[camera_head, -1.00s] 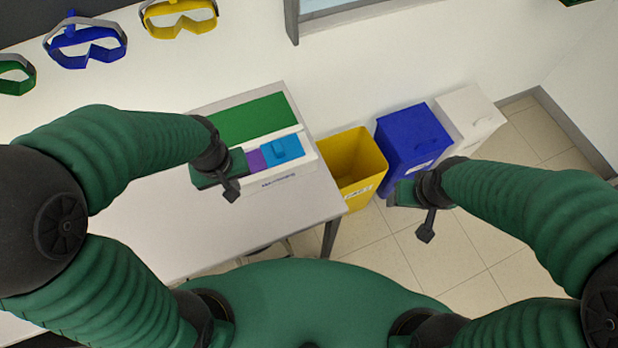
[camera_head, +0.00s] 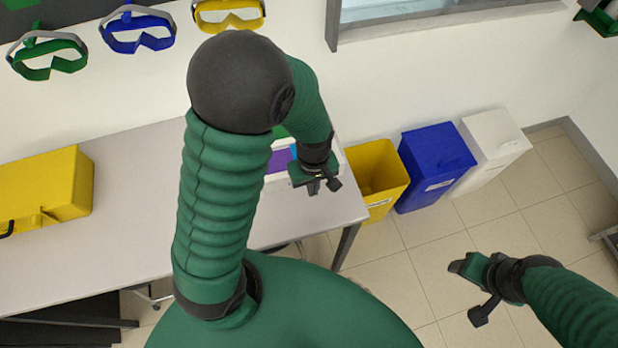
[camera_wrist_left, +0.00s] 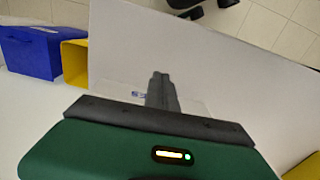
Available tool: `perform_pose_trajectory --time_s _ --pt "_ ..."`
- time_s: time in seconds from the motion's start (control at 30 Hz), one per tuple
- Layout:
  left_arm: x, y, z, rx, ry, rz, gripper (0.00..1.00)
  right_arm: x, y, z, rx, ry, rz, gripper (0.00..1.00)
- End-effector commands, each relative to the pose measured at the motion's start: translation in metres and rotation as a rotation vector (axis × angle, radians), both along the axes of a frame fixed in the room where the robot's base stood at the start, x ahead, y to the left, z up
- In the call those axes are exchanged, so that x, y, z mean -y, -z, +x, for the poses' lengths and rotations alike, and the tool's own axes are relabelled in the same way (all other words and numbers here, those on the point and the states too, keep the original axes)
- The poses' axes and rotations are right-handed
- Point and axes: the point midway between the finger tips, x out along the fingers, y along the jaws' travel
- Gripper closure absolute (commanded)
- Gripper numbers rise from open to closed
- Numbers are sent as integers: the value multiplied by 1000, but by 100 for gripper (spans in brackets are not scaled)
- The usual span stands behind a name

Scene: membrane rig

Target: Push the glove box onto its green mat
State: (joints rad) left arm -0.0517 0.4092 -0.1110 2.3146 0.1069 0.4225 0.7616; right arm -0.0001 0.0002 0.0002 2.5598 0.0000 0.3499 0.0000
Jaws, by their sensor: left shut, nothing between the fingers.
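The glove box, purple and blue, is mostly hidden behind my left arm in the head view; a purple patch (camera_head: 279,160) of it shows. Only a sliver of its green mat (camera_head: 281,132) shows, just behind it. Both lie in a white tray (camera_head: 342,156) at the table's right end. My left gripper (camera_head: 315,187) is shut and empty, at the tray's front; I cannot tell whether it touches anything. In the left wrist view its closed fingers (camera_wrist_left: 160,88) point over a white surface with small lettering. My right gripper (camera_head: 462,267) hangs over the floor, away from the table.
A yellow case (camera_head: 45,187) stands on the left of the table (camera_head: 130,240). Yellow (camera_head: 375,175), blue (camera_head: 435,165) and white (camera_head: 495,150) bins stand right of the table. Goggles hang on the wall. The table's middle looks clear around my arm.

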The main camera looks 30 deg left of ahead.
Motion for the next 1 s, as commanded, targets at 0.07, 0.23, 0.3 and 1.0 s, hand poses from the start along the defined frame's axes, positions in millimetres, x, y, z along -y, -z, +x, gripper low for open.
perform_pose_trajectory --time_s 0.07,0.23,0.3,1.0 --pt "0 19 -2 -6 0 0 100 0 1 0 0 0 0 38" --pt "-19 22 14 1 -2 0 100 0 -7 0 0 0 0 38" --pt "-25 23 19 1 -1 1 100 0 -9 0 0 0 0 38" --pt "-66 24 52 3 -5 2 100 0 -12 0 0 0 0 38"
